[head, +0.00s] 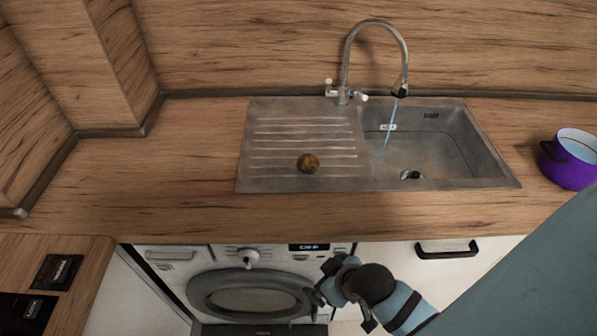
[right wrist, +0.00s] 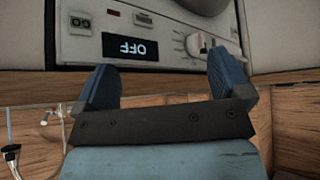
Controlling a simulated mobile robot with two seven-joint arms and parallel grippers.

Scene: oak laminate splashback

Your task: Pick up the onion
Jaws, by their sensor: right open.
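The onion (head: 308,163) is a small round brown thing. It lies on the ribbed drainboard (head: 272,125) left of the sink basin in the head view. My right gripper (head: 318,296) is in front of the washing machine, below the counter edge and well short of the onion. In the right wrist view its two blue fingers (right wrist: 158,85) are spread apart with nothing between them. The onion does not show in the right wrist view. My left gripper is not in view.
The sink basin (head: 440,151) has a tall tap (head: 347,60) with water running. A purple pot (head: 569,170) stands on the right. The washing machine (head: 175,266) is under the counter (head: 150,185), which is clear left of the drainboard.

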